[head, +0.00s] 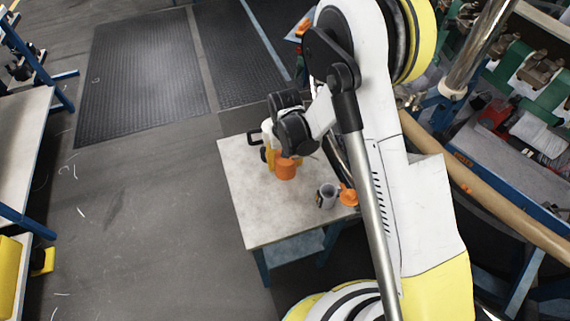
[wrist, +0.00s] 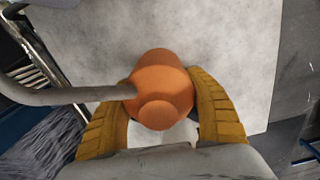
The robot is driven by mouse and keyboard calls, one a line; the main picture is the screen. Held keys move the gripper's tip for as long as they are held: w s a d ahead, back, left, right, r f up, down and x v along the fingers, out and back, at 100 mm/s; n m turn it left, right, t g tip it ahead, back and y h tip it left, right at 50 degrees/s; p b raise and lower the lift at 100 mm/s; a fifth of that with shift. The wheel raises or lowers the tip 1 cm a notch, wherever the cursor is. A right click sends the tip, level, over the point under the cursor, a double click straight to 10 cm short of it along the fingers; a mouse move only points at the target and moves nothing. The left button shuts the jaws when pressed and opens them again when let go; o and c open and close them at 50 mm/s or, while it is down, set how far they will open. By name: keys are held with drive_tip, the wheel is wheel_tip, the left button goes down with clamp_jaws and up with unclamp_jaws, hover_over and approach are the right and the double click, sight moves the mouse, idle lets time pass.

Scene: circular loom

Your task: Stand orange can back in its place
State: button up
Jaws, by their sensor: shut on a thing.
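The orange can (head: 286,169) is at the small pale-topped table (head: 255,215) in the head view. In the wrist view the can (wrist: 162,72) shows from above, with a long grey spout reaching left. My gripper (wrist: 162,97) has its yellow fingers on both sides of the can, shut on it. In the head view my gripper (head: 275,158) is partly hidden by my wrist. I cannot tell whether the can's base touches the tabletop.
A grey cup (head: 326,195) and another orange object (head: 348,195) stand near the table's right edge, close to my arm. The table's front left is bare. A workbench (head: 22,150) stands at far left, and loom machinery fills the right.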

drive_tip(key=shift+f, duration=0.15)
drive_tip(key=o, duration=1.4)
wheel_tip(320, 180, up, 13)
drive_tip(key=p, duration=0.4)
drive_tip(key=shift+f, duration=0.15)
drive_tip(key=s+d+r+t, duration=0.25)
drive_tip(key=d+r, duration=0.25)
drive_tip(key=r, duration=0.6)
drive_tip(key=s+d+r+t, duration=0.1)
drive_tip(key=s+d+r, duration=0.2)
drive_tip(key=s, duration=0.2)
drive_tip(key=s+d+r+m+t, duration=0.1)
drive_tip(key=s+d+r+t, duration=0.1)
drive_tip(key=s+d+r, duration=0.2)
drive_tip(key=s+d+r+t, duration=0.1)
drive_tip(key=s+d+r, duration=0.2)
drive_tip(key=s, duration=0.4)
drive_tip(key=shift+d+r+m+t, duration=0.3)
drive_tip(key=shift+r+m+t, duration=0.1)
drive_tip(key=shift+r, duration=0.15)
